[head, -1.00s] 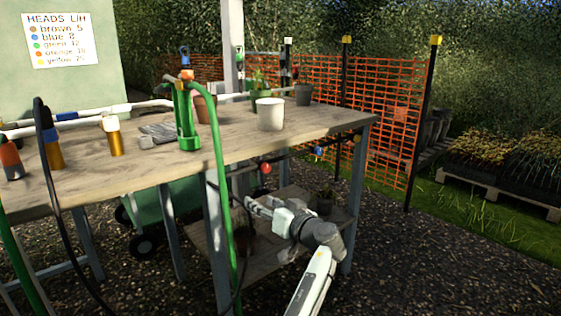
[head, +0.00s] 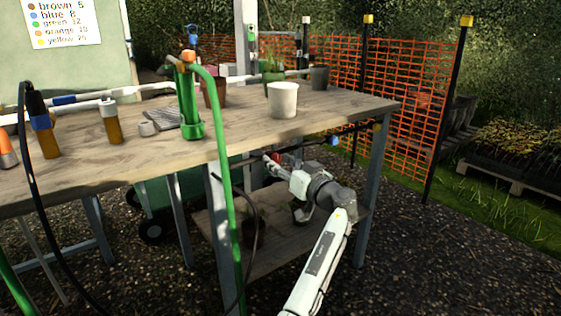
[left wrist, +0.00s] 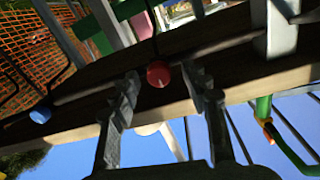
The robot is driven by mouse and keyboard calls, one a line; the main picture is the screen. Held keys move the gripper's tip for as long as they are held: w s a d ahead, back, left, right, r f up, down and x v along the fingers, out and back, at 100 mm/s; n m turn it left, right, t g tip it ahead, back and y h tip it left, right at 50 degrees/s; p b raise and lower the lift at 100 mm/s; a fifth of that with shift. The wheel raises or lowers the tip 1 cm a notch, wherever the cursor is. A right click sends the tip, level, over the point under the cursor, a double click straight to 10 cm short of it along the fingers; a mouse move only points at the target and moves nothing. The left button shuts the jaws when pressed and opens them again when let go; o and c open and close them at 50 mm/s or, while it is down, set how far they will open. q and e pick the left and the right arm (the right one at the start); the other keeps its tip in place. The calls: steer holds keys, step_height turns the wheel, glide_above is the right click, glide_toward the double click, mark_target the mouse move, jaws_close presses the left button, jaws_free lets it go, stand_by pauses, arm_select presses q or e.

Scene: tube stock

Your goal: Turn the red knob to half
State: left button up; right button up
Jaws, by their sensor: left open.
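The red knob (left wrist: 158,74) is round with a small pale mark and sits on the table's edge pipe in the left wrist view. In the head view it shows small and partly covered (head: 276,157), below the table's front edge. My left gripper (left wrist: 160,77) is open, with one finger on each side of the knob in the picture. I see gaps between the fingers and the knob; whether the fingers reach its depth I cannot tell. In the head view the left gripper (head: 272,163) is at the knob. My right gripper is not in view.
A blue knob (head: 333,140) sits further right on the same pipe; it also shows in the left wrist view (left wrist: 40,115). The wooden table (head: 330,108) carries a white pot (head: 283,99) and a green tube holder (head: 188,105). A green hose (head: 222,150) hangs in front.

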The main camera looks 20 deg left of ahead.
arm_select(q)
steer(key=shift+w, duration=0.1)
steer(key=shift+c, duration=0.2)
jaws_close()
